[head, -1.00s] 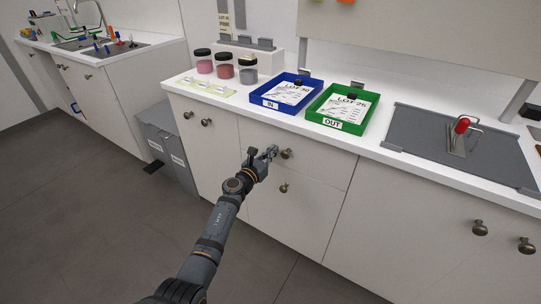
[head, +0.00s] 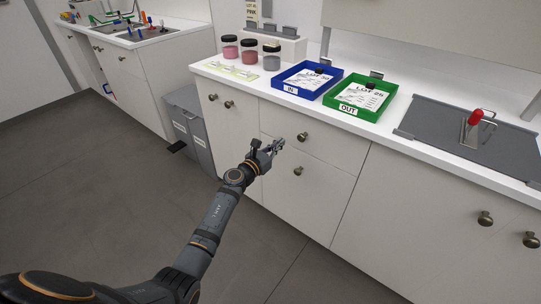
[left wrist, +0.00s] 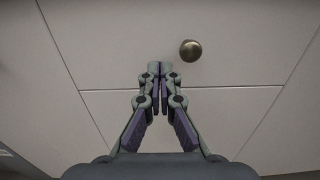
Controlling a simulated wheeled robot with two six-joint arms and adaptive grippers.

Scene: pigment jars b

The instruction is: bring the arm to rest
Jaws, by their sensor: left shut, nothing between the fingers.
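My left arm reaches in from the lower left in the head view. Its gripper (head: 277,146) is in front of the white cabinet's drawer front (head: 327,148), below the counter's front edge. In the left wrist view the fingers (left wrist: 160,68) are together and shut, with nothing between them. A round drawer knob (left wrist: 190,50) shows just to the right of the fingertips in that view, apart from them. My right gripper is not in view.
The white counter holds three pigment jars (head: 249,53), a blue IN tray (head: 282,85) and a green OUT tray (head: 338,115), each with a lot sheet. A grey board (head: 430,128) with a red-handled clamp (head: 475,117) lies right. A grey bin (head: 189,130) stands left; open floor is in front.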

